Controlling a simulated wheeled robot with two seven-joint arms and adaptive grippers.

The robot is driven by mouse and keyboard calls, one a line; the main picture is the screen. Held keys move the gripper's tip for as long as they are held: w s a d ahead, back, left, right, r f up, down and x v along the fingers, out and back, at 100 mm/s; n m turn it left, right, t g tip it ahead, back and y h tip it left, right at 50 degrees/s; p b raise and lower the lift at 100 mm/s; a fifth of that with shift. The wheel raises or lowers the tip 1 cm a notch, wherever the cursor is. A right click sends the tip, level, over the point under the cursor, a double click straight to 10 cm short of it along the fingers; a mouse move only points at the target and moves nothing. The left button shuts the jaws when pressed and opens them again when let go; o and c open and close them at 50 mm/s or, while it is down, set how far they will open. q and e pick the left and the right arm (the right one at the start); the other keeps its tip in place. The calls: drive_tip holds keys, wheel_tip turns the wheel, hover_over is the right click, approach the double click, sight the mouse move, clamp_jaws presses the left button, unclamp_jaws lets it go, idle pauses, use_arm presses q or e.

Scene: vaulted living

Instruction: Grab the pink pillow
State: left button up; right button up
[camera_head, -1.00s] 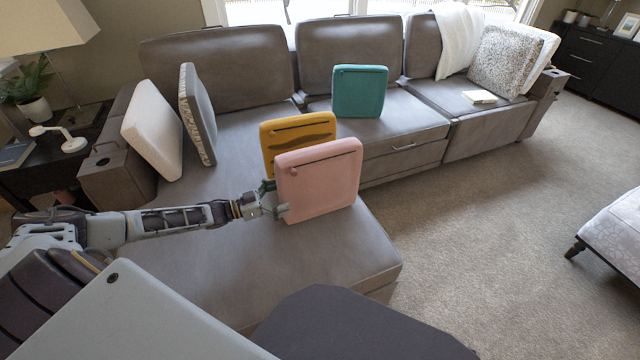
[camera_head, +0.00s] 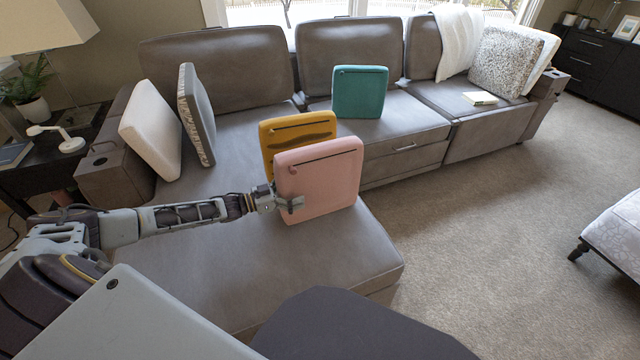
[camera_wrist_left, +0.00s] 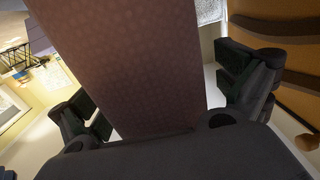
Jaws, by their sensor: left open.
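The pink pillow (camera_head: 325,180) stands upright on the chaise end of the grey sofa, in front of the mustard pillow (camera_head: 290,133). My left gripper (camera_head: 283,201) is at the pink pillow's left edge, with one finger showing in front of its face. In the left wrist view, the pink pillow (camera_wrist_left: 125,60) fills the middle, dark reddish in shadow. It lies between the two fingers of my left gripper (camera_wrist_left: 165,105), which are open, with a gap visible beside the right finger. The other finger is hidden in the head view. My right gripper does not show.
The mustard pillow is close behind the pink one. A teal pillow (camera_head: 360,92) stands on the middle seat. White (camera_head: 150,130) and grey (camera_head: 197,115) pillows lean at the left armrest. The chaise seat (camera_head: 215,265) in front is clear.

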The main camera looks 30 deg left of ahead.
sight(293, 166)
use_arm(q)
drive_tip(key=shift+r, duration=0.1)
drive_tip(key=c, duration=1.4)
drive_tip(key=shift+o, duration=0.2)
drive_tip(key=shift+r, duration=0.1)
drive_tip(key=shift+r+p, duration=0.35)
drive_tip(key=shift+r, duration=0.35)
drive_tip(key=shift+r+p, duration=1.65)
drive_tip(key=shift+r, duration=2.55)
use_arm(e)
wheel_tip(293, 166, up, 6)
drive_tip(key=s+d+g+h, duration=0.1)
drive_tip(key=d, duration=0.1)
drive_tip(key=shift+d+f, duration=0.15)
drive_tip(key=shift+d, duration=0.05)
